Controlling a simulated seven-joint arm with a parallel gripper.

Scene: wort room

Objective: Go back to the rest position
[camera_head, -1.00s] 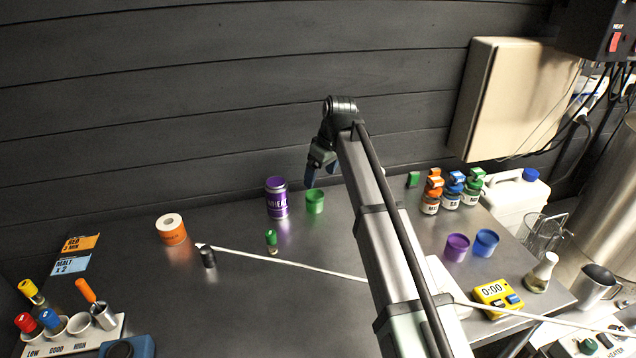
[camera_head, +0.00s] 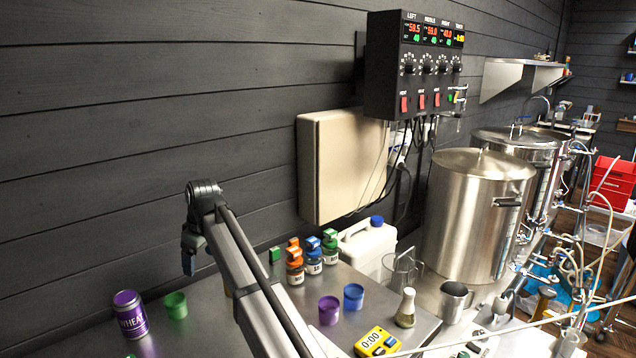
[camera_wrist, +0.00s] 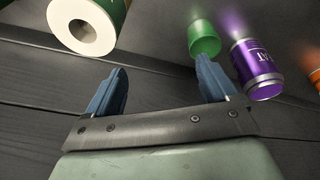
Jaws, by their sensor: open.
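My gripper (camera_head: 190,258) hangs at the end of my raised arm above the left part of the steel table in the head view. In the wrist view its two blue fingers (camera_wrist: 162,70) are spread apart, with nothing between them. The can (camera_wrist: 257,68) and the cup (camera_wrist: 204,40) also show beyond the right finger in the wrist view.
Small jars (camera_head: 313,262) stand near the wall. A purple cup (camera_head: 329,311), a blue cup (camera_head: 353,297), a yellow timer (camera_head: 375,341) and a flask (camera_head: 406,310) stand right of my arm. A beige wall box (camera_head: 340,165), control panel (camera_head: 415,65) and steel kettle (camera_head: 470,215) lie farther right.

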